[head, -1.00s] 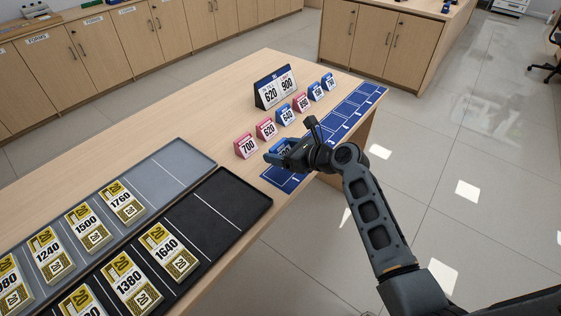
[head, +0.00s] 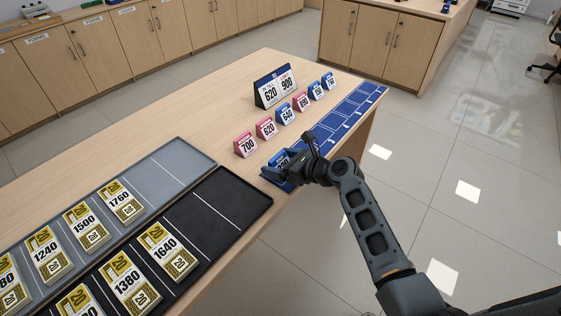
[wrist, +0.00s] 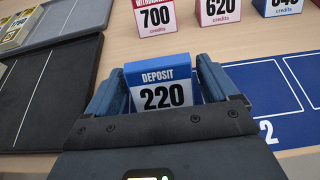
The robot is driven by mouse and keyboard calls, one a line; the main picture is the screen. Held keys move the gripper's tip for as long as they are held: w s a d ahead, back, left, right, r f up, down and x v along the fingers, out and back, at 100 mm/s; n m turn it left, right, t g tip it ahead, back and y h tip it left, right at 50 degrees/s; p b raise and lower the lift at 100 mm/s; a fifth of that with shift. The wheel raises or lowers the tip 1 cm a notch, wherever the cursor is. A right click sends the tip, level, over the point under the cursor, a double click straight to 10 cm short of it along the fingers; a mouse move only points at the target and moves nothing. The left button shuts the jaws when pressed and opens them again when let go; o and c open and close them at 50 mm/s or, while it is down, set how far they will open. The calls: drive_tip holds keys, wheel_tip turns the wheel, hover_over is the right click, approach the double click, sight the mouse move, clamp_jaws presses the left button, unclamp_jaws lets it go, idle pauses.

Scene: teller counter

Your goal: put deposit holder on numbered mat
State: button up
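The blue deposit holder (wrist: 162,88), marked DEPOSIT 220, stands between the two fingers of my gripper (wrist: 160,95) in the wrist view. In the head view the holder (head: 279,160) is at the near end of the blue numbered mat (head: 345,122), and my gripper (head: 285,167) is around it. The fingers lie along both sides of the holder; a clear gap to them does not show. The holder looks upright and low at the mat's first cell. Its base is hidden. In the wrist view the mat (wrist: 275,95) extends right, with a 2 printed on it.
A row of pink and blue holders, with 700 (head: 246,146) nearest, stands behind the mat. A black tray (head: 225,205) and a grey tray (head: 175,165) with banknote bundles lie left. Several mat cells are empty.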

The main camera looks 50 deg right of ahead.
drive_tip(key=shift+o, duration=0.8)
drive_tip(key=shift+r, duration=0.25)
drive_tip(key=v, duration=1.2)
drive_tip(key=s+a+f+n+g+h, duration=0.2)
drive_tip(key=s+a+f+n+h, duration=0.1)
drive_tip(key=s+a+n, duration=1.15)
drive_tip(key=s+a+r+n+t+y, duration=0.1)
drive_tip(key=s+a+r+n, duration=0.3)
drive_tip(key=r+n, duration=0.4)
drive_tip(key=s+a+r+n+t+y, duration=0.1)
drive_tip(key=s+a+r+n, duration=0.3)
drive_tip(key=n, duration=0.9)
drive_tip(key=s+r+t, duration=0.1)
drive_tip(key=s+r, duration=0.2)
drive_tip(key=r, duration=0.1)
drive_tip(key=shift+s+a+y, duration=0.3)
drive_tip(key=shift+s+a, duration=0.05)
